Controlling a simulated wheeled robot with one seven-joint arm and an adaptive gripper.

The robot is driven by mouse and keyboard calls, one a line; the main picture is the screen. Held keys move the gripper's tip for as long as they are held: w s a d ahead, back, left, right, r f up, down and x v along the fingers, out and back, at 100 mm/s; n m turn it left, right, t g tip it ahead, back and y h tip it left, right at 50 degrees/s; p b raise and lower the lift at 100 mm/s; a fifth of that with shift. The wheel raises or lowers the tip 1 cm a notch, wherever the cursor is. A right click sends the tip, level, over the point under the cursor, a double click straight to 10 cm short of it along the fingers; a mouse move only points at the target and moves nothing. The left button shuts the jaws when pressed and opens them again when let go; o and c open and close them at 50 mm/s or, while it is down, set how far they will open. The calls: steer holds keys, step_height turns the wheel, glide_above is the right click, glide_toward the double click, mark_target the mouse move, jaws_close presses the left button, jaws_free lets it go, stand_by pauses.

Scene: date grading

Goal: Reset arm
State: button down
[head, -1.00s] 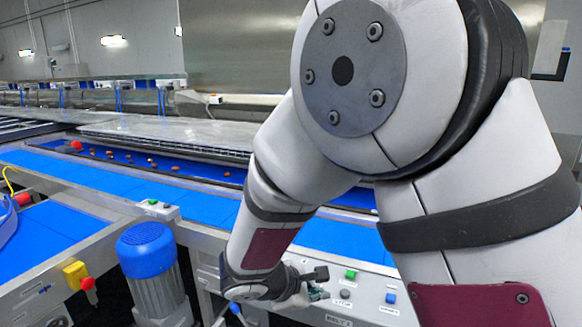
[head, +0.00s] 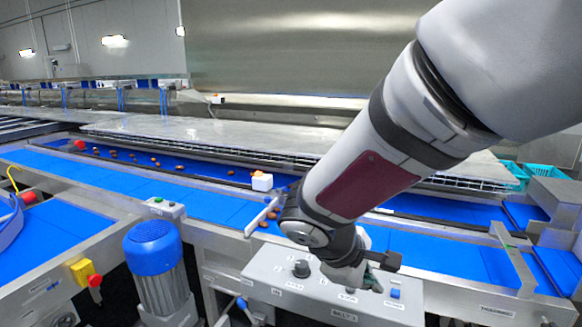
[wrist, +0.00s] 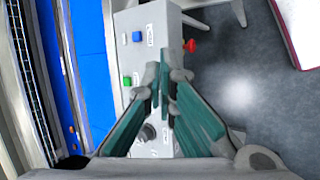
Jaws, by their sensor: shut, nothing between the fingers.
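My gripper (head: 372,280) is shut and empty in the head view, low in front of the conveyor, over the grey control panel (head: 262,282). In the wrist view my gripper (wrist: 163,78) shows its green fingers together above the panel (wrist: 163,25), with a blue button (wrist: 136,36) and a green button (wrist: 127,81) beyond and beside the fingertips. A dark knob (head: 301,268) is left of my gripper in the head view. My arm comes in from the upper right and hides part of the belt.
A blue conveyor belt (head: 205,203) runs behind the panel, with several brown dates (head: 155,160) on the far belt. A blue-topped motor (head: 152,243) stands at the left. Teal crates (head: 540,176) are at the right. A red knob (wrist: 190,46) sticks out beside the panel over open floor.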

steer(key=s+d+r+m+y, duration=0.2)
steer(key=s+r+m, duration=0.3)
steer(key=s, duration=0.4)
steer(key=s+d+r+m+t+y, duration=0.1)
steer(key=s+d+r+m+y, duration=0.2)
steer(key=s, duration=0.6)
steer(key=shift+r+m+y, duration=0.5)
steer(key=shift+r+m, duration=0.6)
steer(key=shift+m, duration=0.7)
steer(key=shift+s, duration=0.1)
